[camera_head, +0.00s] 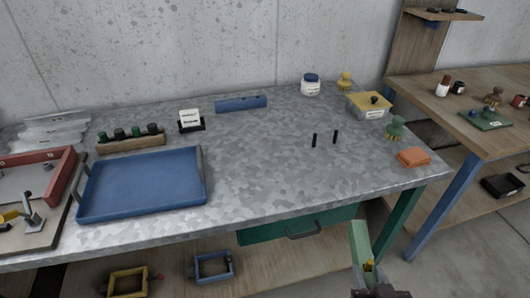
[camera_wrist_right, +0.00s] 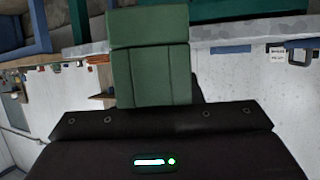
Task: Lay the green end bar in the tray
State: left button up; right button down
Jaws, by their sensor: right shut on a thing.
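The green end bar (camera_head: 360,243) is held up at the bottom of the head view, in front of the table's front edge and apart from the tabletop. My right gripper (camera_head: 371,280) is shut on it at its lower end. In the right wrist view the bar (camera_wrist_right: 148,55) stands out beyond the dark gripper body, and the fingertips are hidden. The blue tray (camera_head: 140,188) lies on the left part of the metal table, and its floor is bare. My left gripper is not in view.
The middle of the metal tabletop (camera_head: 265,165) is clear. A green drawer (camera_head: 265,232) hangs below the front edge.

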aim_at(147, 182)
jog(key=j+z, duration=0.1)
jog(key=j, duration=0.5)
jog(key=k+j+z, duration=0.1)
jog(key=j, duration=0.5)
jog(key=k+j+z, duration=0.1)
jog(key=j, duration=0.5)
jog(key=k+j+z, duration=0.1)
jog(key=j, duration=0.45)
